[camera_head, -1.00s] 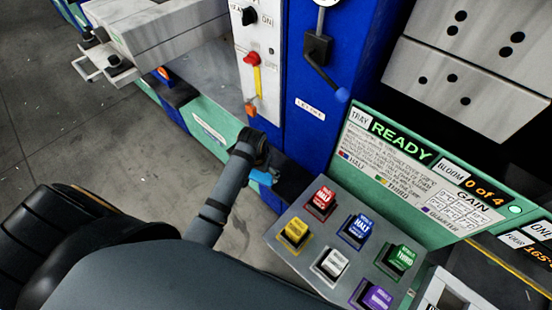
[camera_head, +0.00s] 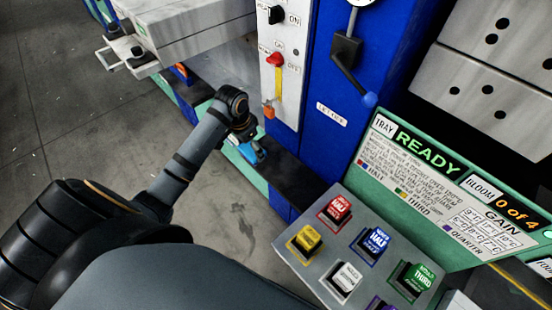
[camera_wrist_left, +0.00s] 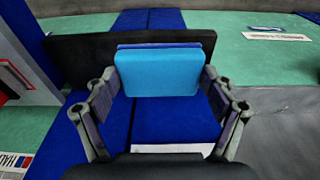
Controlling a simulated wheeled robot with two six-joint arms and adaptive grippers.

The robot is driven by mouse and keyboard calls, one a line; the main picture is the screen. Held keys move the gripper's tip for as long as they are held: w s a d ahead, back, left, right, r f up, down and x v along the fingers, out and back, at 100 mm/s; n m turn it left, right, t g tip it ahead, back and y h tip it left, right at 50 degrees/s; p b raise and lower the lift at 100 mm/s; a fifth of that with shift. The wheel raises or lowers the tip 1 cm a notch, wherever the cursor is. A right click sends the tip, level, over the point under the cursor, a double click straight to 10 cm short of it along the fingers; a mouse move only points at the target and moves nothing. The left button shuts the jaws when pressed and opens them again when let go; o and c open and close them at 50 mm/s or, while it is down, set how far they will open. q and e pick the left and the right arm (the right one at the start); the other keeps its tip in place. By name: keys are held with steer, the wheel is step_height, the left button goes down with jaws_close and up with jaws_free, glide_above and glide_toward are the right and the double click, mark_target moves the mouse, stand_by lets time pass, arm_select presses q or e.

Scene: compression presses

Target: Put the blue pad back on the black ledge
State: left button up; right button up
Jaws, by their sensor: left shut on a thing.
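My left gripper (camera_head: 247,138) is shut on the blue pad (camera_head: 253,151), at the far left end of the black ledge (camera_head: 292,182) in the head view. In the left wrist view the light-blue pad (camera_wrist_left: 158,74) sits between the two fingers of the gripper (camera_wrist_left: 158,88). The black ledge (camera_wrist_left: 80,62) shows behind the pad and on both sides of it. I cannot tell whether the pad touches the ledge. My right gripper is in neither view.
A blue press column (camera_head: 330,135) with a lever stands beside the ledge. A button panel (camera_head: 315,265) with several coloured buttons is at the lower right, below a READY display (camera_head: 425,145). Grey floor (camera_head: 70,130) lies open at the left.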

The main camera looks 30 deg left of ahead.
arm_select(q)
steer(key=w+d+f, duration=0.2)
steer(key=w+d, duration=0.2)
glide_above(277, 162)
steer(key=f, duration=0.3)
steer(key=s+f, duration=0.1)
steer(key=f, duration=0.1)
steer(key=shift+a+f+p, duration=0.1)
steer(key=shift+f+p, duration=0.15)
steer(key=shift+p, duration=0.1)
step_height(277, 162, down, 2)
steer(key=shift+w+f+p, duration=0.1)
steer(key=shift+f+p, duration=0.15)
steer(key=shift+p, duration=0.15)
steer(key=shift+f, duration=0.5)
steer(key=o, duration=1.2)
steer(key=r, duration=0.4)
steer(key=s+r, duration=0.1)
steer(key=r, duration=0.7)
steer(key=shift+s+a, duration=0.2)
steer(key=shift+s, duration=0.1)
